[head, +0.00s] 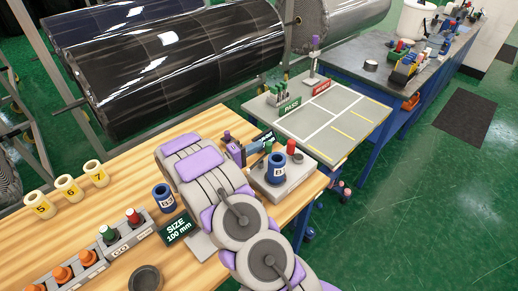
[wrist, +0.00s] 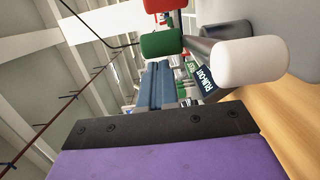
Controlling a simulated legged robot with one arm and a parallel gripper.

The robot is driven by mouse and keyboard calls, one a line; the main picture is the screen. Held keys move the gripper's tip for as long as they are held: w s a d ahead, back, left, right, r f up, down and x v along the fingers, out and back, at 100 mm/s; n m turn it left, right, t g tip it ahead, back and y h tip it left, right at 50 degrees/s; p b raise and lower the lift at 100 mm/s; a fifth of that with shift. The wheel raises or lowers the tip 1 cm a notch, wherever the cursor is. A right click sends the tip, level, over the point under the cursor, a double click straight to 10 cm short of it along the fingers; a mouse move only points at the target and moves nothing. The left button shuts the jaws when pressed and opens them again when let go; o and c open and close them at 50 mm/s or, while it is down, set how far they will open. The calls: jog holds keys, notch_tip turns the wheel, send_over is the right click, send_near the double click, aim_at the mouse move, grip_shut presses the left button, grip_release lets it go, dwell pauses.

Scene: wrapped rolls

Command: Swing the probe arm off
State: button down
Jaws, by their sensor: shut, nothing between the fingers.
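The gauge station (head: 292,181) sits at the right end of the wooden bench in the head view, with a blue roll (head: 277,170) upright on it and a red-topped post (head: 292,147) behind. In the wrist view a white rounded knob (wrist: 252,61) on a grey bar, a green cylinder (wrist: 161,42) and a red one above it are close by. I cannot tell which part is the probe arm. My gripper (wrist: 163,74) is shut and empty, pointing toward these parts, below and left of the white knob. My arm hides much of this area in the head view.
A SIZE 100 mm sign (head: 178,229), another blue roll (head: 163,198) and a rack (head: 98,255) of red, green and orange rolls stand left of my arm. Cream numbered rolls (head: 67,187) stand farther left. A grey table (head: 345,130) with PASS and red signs is beyond.

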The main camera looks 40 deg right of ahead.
jog(key=shift+d+b, duration=0.35)
jog(key=shift+b, duration=0.1)
jog(key=shift+a, duration=0.15)
jog(key=a+p, duration=0.1)
jog(key=a, duration=0.6)
jog(key=shift+a, duration=0.3)
